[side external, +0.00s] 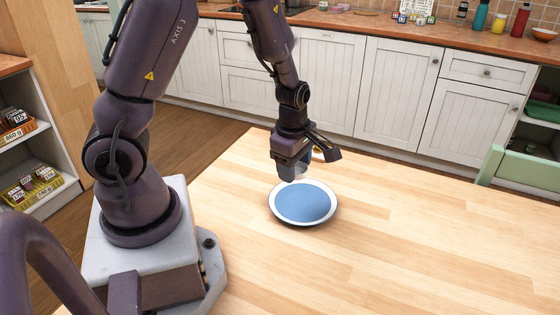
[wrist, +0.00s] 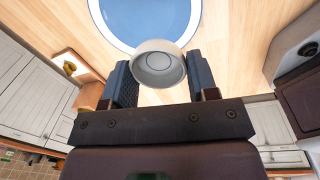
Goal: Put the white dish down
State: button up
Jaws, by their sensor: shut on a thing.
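The white dish (wrist: 158,64) is a small round pale bowl between my two dark fingers in the wrist view. My gripper (side external: 297,167) is shut on it and points down. In the side view the dish (side external: 291,174) is partly hidden by the fingers, at the far edge of a blue plate with a white rim (side external: 303,203). The plate lies flat on the wooden table and looks empty. In the wrist view the plate (wrist: 144,18) shows beyond the dish, cut off by the top edge. The dish looks held above the table; the exact gap is unclear.
The wooden table (side external: 420,240) is clear around the plate, with wide free room to the right and front. A green chair (side external: 520,165) stands at the table's far right edge. White cabinets and a counter with bottles (side external: 481,15) are behind, beyond the table.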

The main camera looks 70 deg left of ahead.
jog(key=s+a+n, duration=0.3)
jog(key=a+n, duration=0.3)
jog(key=n, duration=0.2)
jog(key=s+a+r+n+g, duration=0.1)
jog(key=s+a+n, duration=0.2)
jog(key=a+n, duration=0.3)
jog(key=n, duration=0.3)
jog(key=shift+s+a+r, duration=0.15)
jog(key=shift+s+r, duration=0.1)
jog(key=shift+s, duration=0.05)
jog(key=w+a+f, duration=0.1)
jog(key=w+a, duration=0.1)
jog(key=w+a+f, duration=0.1)
jog(key=w+a, duration=0.1)
jog(key=w+a+f, duration=0.2)
jog(key=shift+w, duration=0.2)
jog(key=w+a+f, duration=0.2)
jog(key=f, duration=0.1)
jog(key=w+f, duration=0.1)
jog(key=f, duration=0.1)
jog(key=shift+w+a+f, duration=0.15)
jog(key=shift+w+a, duration=0.05)
jog(key=shift+a, duration=0.2)
jog(key=shift+w+a+f, duration=0.1)
jog(key=shift+f, duration=0.15)
jog(key=shift+w+a+f, duration=0.1)
jog(key=shift+f, duration=1.5)
jog(key=shift+f, duration=0.1)
